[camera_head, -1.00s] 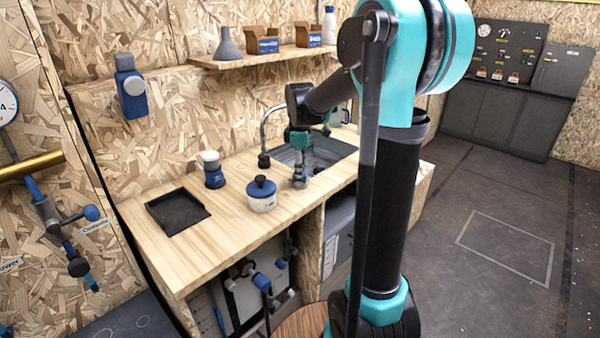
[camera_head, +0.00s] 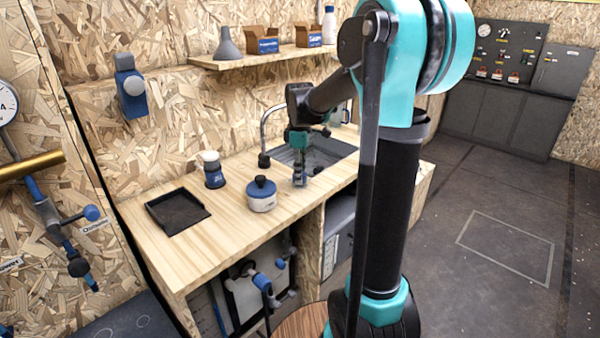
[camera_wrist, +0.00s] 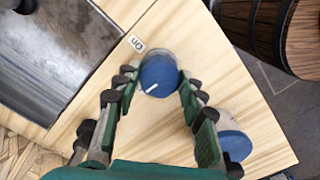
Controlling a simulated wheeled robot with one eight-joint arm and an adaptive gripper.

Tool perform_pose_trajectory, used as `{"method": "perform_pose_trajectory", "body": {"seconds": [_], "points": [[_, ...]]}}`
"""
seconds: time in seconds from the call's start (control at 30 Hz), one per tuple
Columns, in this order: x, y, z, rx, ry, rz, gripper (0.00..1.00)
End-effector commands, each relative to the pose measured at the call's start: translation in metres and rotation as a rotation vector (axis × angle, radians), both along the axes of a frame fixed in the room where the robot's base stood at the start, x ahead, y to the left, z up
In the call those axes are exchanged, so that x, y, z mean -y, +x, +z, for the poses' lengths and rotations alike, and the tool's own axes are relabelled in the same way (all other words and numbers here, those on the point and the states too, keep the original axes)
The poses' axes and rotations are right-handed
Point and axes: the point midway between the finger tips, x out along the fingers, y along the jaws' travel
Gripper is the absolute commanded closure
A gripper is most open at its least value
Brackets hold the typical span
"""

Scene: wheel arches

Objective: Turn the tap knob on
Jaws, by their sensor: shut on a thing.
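The tap knob (camera_wrist: 160,70) is a round blue cap with a white pointer line, on the wooden counter. In the wrist view the line lies toward the lower left of the cap, and a label reading "On" (camera_wrist: 136,42) is at the knob's upper left. My gripper (camera_wrist: 157,83) is shut on the knob, one finger on each side of it. In the head view my gripper (camera_head: 299,182) points down at the counter's front edge by the sink, and its fingers hide the knob.
The metal sink (camera_head: 335,146) is right of my gripper. A white jar with a blue lid (camera_head: 261,200) stands close on the left, with a blue-and-white container (camera_head: 213,178) and a black tray (camera_head: 160,222) farther left. A wooden barrel (camera_wrist: 285,35) is below the counter edge.

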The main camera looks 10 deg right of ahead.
Motion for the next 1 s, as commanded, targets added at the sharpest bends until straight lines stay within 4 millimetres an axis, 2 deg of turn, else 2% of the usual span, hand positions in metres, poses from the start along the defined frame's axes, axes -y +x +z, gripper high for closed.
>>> {"method": "perform_pose_trajectory", "body": {"seconds": [1.0], "points": [[-0.0006, -0.0005, 0.0002, 0.000, 0.000, -0.917, 0.89]]}}
